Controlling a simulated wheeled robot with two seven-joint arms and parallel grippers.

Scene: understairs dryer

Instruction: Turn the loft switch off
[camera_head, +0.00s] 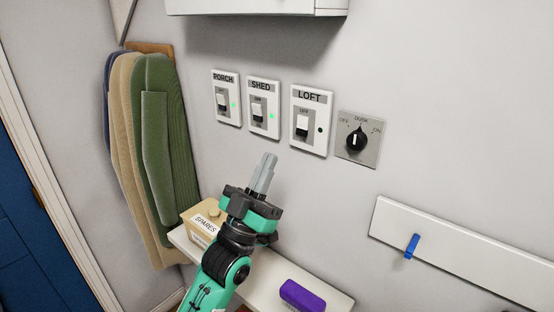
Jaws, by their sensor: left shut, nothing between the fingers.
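The loft switch (311,138) is a white wall plate labelled LOFT, with OFF printed above its white lever (303,122). The small indicator at the right of the lever looks dark. My left gripper (267,163) is shut and empty, its grey fingers pointing up toward the wall. Its fingertips are below and to the left of the loft plate and appear apart from it. Nothing covers the switch. My right gripper is not in view.
The porch switch (228,115) and shed switch (263,126), left of the loft plate, show green lights. A dusk dial (356,141) is at its right. Below, a shelf (258,291) holds a spares box (193,218) and a purple block (302,296). Coats (165,135) hang at left.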

